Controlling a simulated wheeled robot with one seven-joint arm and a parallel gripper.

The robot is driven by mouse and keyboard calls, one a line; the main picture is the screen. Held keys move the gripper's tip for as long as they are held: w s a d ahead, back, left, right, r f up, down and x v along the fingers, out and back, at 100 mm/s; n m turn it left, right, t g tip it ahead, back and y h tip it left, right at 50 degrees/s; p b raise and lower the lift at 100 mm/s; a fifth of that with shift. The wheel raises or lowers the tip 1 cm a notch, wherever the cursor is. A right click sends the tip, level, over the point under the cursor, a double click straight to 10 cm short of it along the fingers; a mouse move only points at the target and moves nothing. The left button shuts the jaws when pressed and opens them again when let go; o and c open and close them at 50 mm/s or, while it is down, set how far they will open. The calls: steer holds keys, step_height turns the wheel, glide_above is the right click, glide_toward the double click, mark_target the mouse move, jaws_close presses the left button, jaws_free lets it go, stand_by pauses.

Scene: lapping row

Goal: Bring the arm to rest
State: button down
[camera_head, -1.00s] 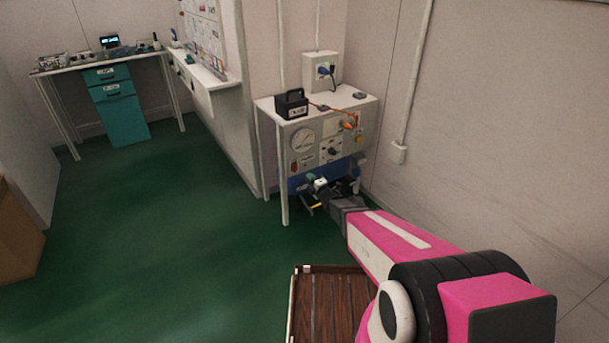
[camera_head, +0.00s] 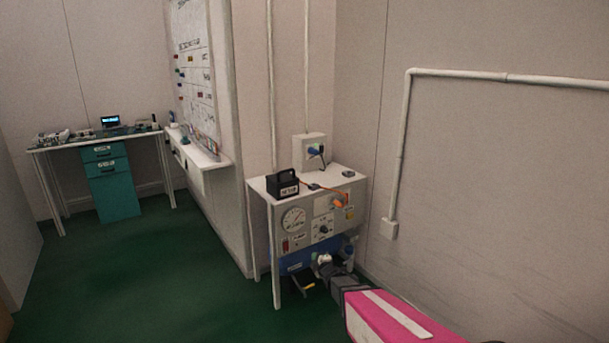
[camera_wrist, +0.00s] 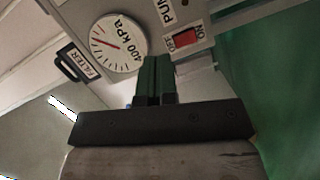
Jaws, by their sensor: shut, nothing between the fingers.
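My arm reaches forward from the lower right of the head view, its pink link (camera_head: 395,320) leading to the dark wrist. My gripper (camera_head: 322,262) is small there, low in front of the pump stand, and its fingers are hard to make out. In the wrist view my gripper (camera_wrist: 155,65) shows two dark green fingers together, with nothing between them. Beyond the fingertips is the panel with a round gauge (camera_wrist: 119,44) and a red rocker switch (camera_wrist: 186,39). Whether the fingers touch the panel cannot be told.
The pump stand (camera_head: 262,186) bears a black box (camera_head: 283,184) and stands by the right wall. A pipe (camera_head: 401,150) runs along that wall. A workbench (camera_head: 65,147) with teal drawers (camera_head: 112,190) is at the back left. Green floor (camera_head: 150,280) is clear at left.

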steer(key=s+d+r+m+g+h, duration=0.2)
steer(key=s+d+m+g+h, duration=0.5)
steer(key=s+d+m, duration=0.4)
steer(key=s+d+r+m+g, duration=0.1)
steer(key=s+m+g, duration=0.3)
steer(key=s, duration=0.4)
steer(key=s+d+r+m+g+y, duration=0.1)
steer(key=s+r+m+g, duration=0.3)
steer(key=s, duration=0.4)
steer(key=shift+d+r+m+g, duration=0.15)
steer(key=shift+d+m+g, duration=0.15)
steer(key=shift+d+g, duration=0.1)
steer(key=shift+s, duration=0.1)
